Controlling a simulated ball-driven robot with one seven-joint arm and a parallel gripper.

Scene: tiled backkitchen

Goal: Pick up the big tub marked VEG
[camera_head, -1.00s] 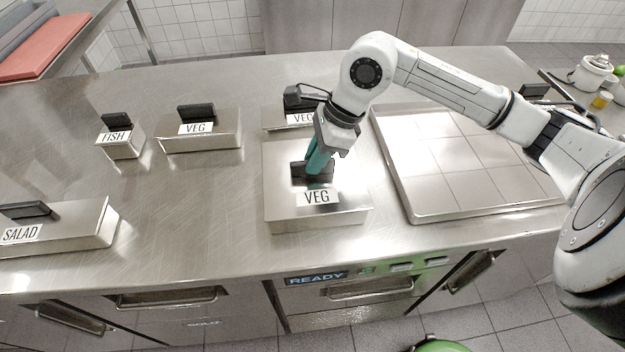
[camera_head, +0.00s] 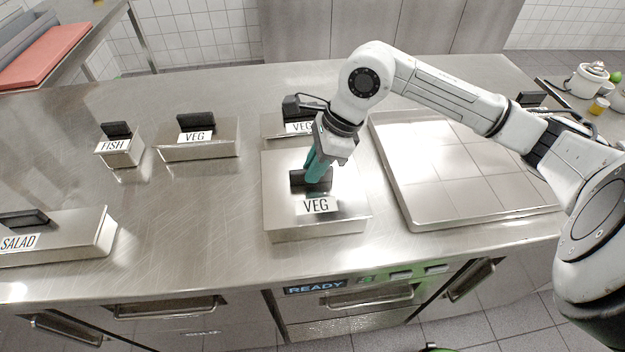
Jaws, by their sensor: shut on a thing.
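The big steel tub marked VEG (camera_head: 290,217) stands on the steel counter, right of the middle. It has a flat lid with a black handle (camera_head: 298,181) on top and a white label on its front edge. My gripper (camera_head: 314,181) comes down from above, its teal fingers shut on that handle. The far finger is partly hidden. The tub looks level, and I cannot tell whether its base is clear of the counter. A smaller VEG tub (camera_head: 200,150) stands at the back left. Another VEG tub (camera_head: 272,127) stands behind the big one, partly hidden by my arm.
A FISH tub (camera_head: 120,158) stands at the far left and a SALAD tub (camera_head: 75,247) at the near left. A large shallow steel tray (camera_head: 460,165) lies close to the right of the big tub. Pots (camera_head: 588,80) stand at the far right. The counter's left middle is clear.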

